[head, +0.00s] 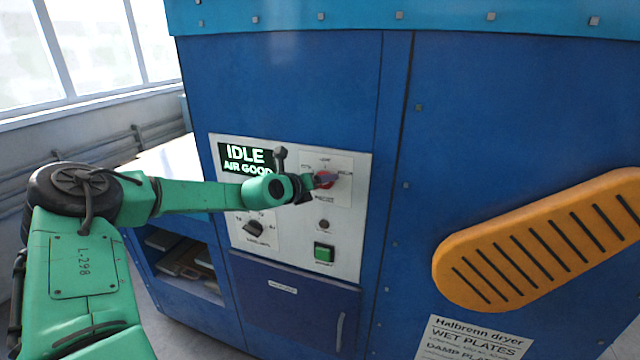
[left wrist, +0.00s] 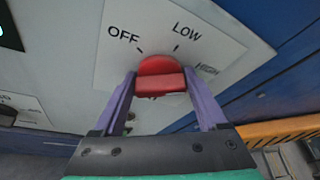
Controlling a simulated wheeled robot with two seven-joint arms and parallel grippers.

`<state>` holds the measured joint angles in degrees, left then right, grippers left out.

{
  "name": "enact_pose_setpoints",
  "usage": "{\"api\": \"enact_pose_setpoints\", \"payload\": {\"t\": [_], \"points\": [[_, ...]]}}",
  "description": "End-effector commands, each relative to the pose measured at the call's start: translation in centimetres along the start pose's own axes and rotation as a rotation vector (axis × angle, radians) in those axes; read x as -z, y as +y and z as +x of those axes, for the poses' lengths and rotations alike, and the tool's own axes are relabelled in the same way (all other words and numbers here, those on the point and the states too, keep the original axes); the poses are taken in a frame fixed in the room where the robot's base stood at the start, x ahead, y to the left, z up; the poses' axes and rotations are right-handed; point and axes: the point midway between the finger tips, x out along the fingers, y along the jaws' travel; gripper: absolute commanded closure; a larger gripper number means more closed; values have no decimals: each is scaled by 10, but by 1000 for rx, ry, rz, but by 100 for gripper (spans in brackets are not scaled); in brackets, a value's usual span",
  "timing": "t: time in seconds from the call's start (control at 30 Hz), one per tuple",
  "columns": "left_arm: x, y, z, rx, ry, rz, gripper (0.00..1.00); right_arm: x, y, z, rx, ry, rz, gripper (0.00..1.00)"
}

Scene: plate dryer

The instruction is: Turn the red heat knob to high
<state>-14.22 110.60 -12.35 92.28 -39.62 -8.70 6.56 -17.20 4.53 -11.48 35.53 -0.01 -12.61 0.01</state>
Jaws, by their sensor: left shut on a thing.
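The red heat knob (head: 325,180) is on a white plate on the dryer's control panel (head: 345,245). In the left wrist view the knob (left wrist: 160,80) has a round base and a raised bar. OFF is printed to its upper left, LOW above right, HIGH to its right. My left gripper (head: 312,184) reaches in from the left. In the left wrist view its two purple fingers (left wrist: 160,92) are shut on the ends of the bar. I cannot tell which mark the knob points to. My right gripper is in neither view.
A display (head: 247,160) reads IDLE, AIR GOOD. Below are a dark selector knob (head: 254,228) and a green button (head: 324,253). A slotted orange piece (head: 540,245) stands out at the right. An open shelf (head: 185,265) is at the lower left.

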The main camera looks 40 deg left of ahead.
Motion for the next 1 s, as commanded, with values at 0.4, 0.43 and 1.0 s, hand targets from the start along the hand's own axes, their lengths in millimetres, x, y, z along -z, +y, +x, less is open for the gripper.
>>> {"api": "enact_pose_setpoints", "payload": {"t": [0.4,0.43,1.0], "points": [[2,0,0,-20,4,48,81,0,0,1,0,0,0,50],[2,0,0,-20,4,48,81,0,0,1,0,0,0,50],[0,-1,-2,-18,1,47,0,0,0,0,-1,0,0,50]]}}
